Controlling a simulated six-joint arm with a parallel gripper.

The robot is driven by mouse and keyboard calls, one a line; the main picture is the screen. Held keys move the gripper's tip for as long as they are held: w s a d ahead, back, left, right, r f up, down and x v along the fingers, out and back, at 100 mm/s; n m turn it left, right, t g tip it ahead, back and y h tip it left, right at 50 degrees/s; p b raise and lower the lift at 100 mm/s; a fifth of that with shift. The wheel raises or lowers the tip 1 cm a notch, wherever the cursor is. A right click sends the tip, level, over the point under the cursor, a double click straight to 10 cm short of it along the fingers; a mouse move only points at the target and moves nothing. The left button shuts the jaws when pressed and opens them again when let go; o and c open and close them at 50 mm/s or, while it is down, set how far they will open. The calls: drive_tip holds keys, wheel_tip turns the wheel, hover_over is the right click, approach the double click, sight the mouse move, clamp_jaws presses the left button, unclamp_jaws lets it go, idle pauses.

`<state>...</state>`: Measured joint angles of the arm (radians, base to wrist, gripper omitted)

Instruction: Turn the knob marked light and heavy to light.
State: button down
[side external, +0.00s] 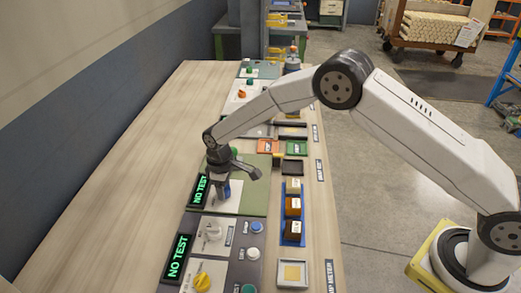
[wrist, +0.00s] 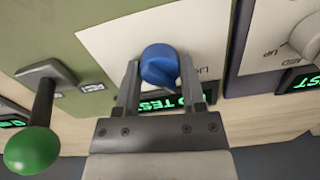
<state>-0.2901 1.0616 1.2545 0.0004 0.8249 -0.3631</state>
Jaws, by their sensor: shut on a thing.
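The blue knob (wrist: 159,62) sits on a white panel (wrist: 105,40) in the wrist view. My gripper (wrist: 160,72) has one finger on each side of it and is shut on it. Only the first letters of a label, upside down, show to the right of the knob; the rest is hidden, so the knob's setting is unclear. A green NO TEST display (wrist: 198,98) is partly covered by my finger. In the side external view my gripper (side external: 223,187) points down over this panel and largely covers the knob.
A lever with a green ball (wrist: 33,150) stands left in the wrist view. A grey-white knob (side external: 211,232) and a yellow knob (side external: 202,283) are on nearer panels. A blue tray (side external: 292,240) holds brown blocks. The bench's left side (side external: 110,175) is clear.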

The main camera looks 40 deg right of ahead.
drive_tip(key=shift+n, duration=1.4)
drive_tip(key=shift+c, duration=0.9)
unclamp_jaws()
drive_tip(key=shift+r, duration=3.9)
